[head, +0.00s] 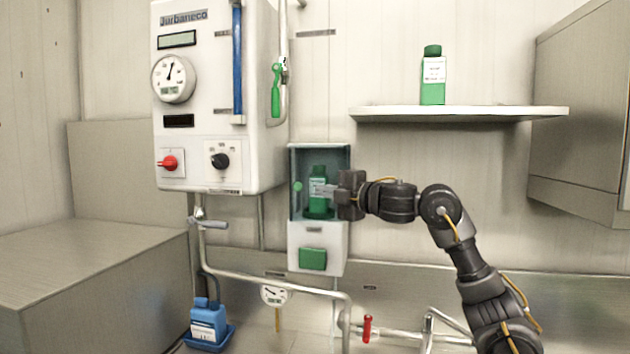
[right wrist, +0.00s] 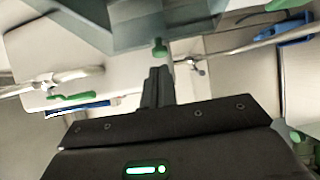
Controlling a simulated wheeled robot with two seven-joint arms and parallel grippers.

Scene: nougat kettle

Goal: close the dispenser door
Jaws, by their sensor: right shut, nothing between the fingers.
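The dispenser (head: 331,240) is a white box on the wall with a grey, see-through upper compartment. Its clear door (head: 335,160) seems to lie over that compartment; I cannot tell whether it sits flush. A green round knob (head: 297,186) is at the compartment's left side, and it also shows in the right wrist view (right wrist: 160,48). A green bottle (head: 318,207) with a white label stands inside. My right gripper (head: 328,190) is shut and empty in front of the compartment, fingers pointing left towards the knob. In the wrist view its fingertips (right wrist: 158,72) are just short of the knob. My left gripper is out of view.
A white control box (head: 215,130) with a gauge, red switch and green-handled valve hangs to the left. Pipes (head: 270,283) run below. A shelf (head: 460,112) with another green bottle (head: 433,80) is at upper right. A blue canister (head: 207,322) stands at lower left.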

